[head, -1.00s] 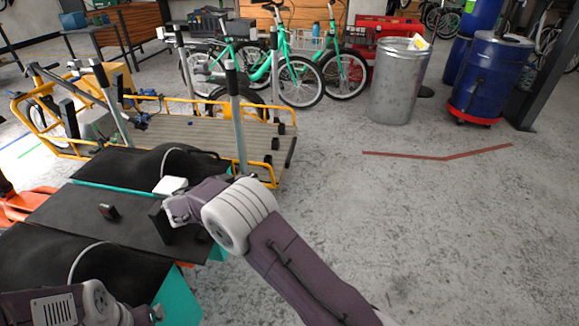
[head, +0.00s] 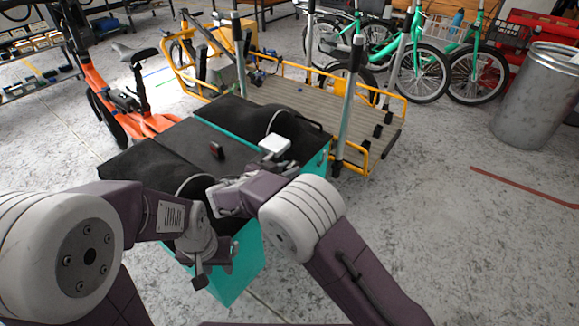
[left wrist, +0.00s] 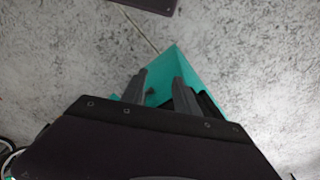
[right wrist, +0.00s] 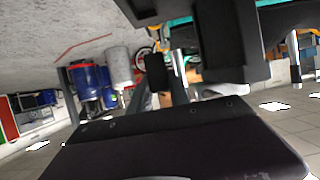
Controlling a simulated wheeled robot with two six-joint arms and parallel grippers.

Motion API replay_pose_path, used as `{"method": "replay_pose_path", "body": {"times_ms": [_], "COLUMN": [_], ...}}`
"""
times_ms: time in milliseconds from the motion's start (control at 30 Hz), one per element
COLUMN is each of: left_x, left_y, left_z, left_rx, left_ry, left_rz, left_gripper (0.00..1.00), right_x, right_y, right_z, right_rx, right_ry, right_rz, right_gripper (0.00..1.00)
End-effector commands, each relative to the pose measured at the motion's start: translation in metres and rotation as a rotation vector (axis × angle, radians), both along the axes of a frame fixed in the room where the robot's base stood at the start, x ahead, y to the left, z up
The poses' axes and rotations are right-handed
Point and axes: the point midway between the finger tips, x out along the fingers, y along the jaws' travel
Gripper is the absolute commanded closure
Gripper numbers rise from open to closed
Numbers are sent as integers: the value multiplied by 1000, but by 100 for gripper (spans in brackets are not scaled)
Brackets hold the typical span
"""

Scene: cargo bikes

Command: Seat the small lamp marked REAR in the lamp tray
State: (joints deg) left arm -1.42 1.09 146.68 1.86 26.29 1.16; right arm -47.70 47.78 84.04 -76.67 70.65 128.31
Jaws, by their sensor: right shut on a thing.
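A small dark block with a reddish face (head: 216,150) lies on the black top of the teal box (head: 245,262); no marking is readable. A small white box (head: 274,146) sits beside it, near a pale curved cable. My right gripper (head: 222,196) is low over the near part of the black top, in front of the white box. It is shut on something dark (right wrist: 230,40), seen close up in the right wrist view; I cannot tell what. My left gripper (head: 202,272) hangs at the box's front side. Its fingers (left wrist: 158,92) are apart and empty. I cannot identify the tray.
A yellow-framed cargo bike (head: 300,95) with a wooden deck and upright posts stands behind the box. An orange bike (head: 100,95) stands left. Green bikes (head: 415,60) and a metal bin (head: 535,95) are at the back. The floor at right is clear.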

Motion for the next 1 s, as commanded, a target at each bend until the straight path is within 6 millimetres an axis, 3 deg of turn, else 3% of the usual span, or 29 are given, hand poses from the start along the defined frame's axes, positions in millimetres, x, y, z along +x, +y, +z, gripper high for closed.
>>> {"method": "replay_pose_path", "body": {"times_ms": [333, 1000], "left_x": [0, 0], "left_y": [0, 0], "left_z": [-15, -25], "left_rx": [0, 0], "left_ry": [0, 0], "left_rz": [0, 0], "left_gripper": [64, 64], "right_x": [0, 0], "right_y": [0, 0], "right_z": [-44, -40], "right_rx": [-2, 0], "right_ry": [1, 0], "right_rz": [0, 0], "right_gripper": [100, 100]}}
